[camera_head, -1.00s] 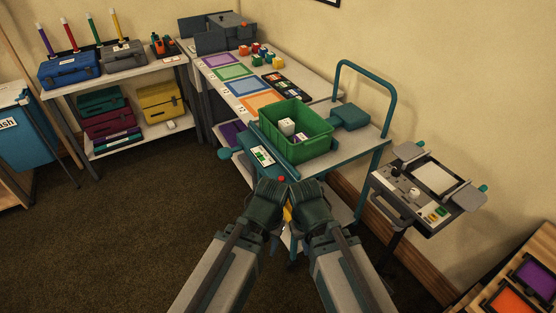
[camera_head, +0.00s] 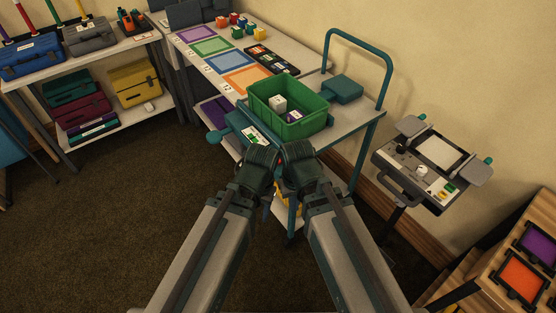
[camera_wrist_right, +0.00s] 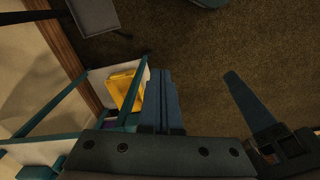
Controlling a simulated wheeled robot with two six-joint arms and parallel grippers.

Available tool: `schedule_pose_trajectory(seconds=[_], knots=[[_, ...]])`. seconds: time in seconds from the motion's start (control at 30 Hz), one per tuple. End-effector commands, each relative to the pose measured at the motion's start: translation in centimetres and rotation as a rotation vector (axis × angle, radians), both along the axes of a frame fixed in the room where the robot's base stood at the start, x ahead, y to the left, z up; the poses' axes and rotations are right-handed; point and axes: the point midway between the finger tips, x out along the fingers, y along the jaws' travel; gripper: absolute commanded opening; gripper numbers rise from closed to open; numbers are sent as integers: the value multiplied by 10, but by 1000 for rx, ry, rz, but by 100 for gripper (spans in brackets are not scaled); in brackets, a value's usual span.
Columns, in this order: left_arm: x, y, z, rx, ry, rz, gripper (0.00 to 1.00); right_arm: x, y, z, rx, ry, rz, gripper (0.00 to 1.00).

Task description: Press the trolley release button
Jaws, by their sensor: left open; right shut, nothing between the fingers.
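The trolley (camera_head: 351,117) is a teal-framed cart with a pale top and a tall handle. A teal panel (camera_head: 237,121) with a label is at its front edge. A small red button (camera_head: 281,157) shows at the panel's near end, between my grippers and partly hidden by them. My left gripper (camera_head: 262,152) is left of the button. My right gripper (camera_head: 294,153) is shut and empty, close by the button on its right; I cannot tell whether it touches. In the right wrist view, its closed blue fingers (camera_wrist_right: 162,100) show beside the trolley frame.
A green crate (camera_head: 256,100) holding a white block stands on the trolley, with a teal box (camera_head: 342,89) behind it. A grey stand (camera_head: 430,160) is to the right. A worktable with coloured mats adjoins at the back left. Open carpet lies to the left.

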Motion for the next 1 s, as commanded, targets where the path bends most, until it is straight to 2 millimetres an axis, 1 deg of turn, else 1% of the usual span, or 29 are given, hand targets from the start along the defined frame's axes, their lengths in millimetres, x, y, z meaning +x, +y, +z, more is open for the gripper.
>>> schedule_pose_trajectory(seconds=[0.03,0.07,0.1,0.17,0.2,0.3,0.4,0.43,0.5,0.6,0.7,1.0], knots=[[0,0,-4,0,0,0,50,25,9,-4,59,-35,-20,0],[0,0,-6,0,0,0,50,39,15,-4,103,-61,-33,0],[0,0,-8,0,0,0,50,61,23,-4,167,-101,-56,0],[0,0,-11,0,0,0,50,92,33,-1,260,-164,-94,0],[0,0,-13,0,0,0,50,112,38,3,321,-205,-121,0],[0,0,-16,0,0,0,50,159,45,15,451,-302,-193,0],[0,0,-19,0,0,0,50,195,45,28,550,-381,-257,0],[0,0,-20,0,0,0,50,203,44,31,573,-400,-272,0],[0,0,-21,0,0,0,50,218,43,38,615,-436,-303,0],[0,0,-21,0,0,0,50,230,40,44,648,-466,-329,0],[0,0,-21,0,0,0,50,233,40,46,660,-475,-337,0],[0,0,-21,0,0,0,50,232,40,46,658,-474,-336,0]])
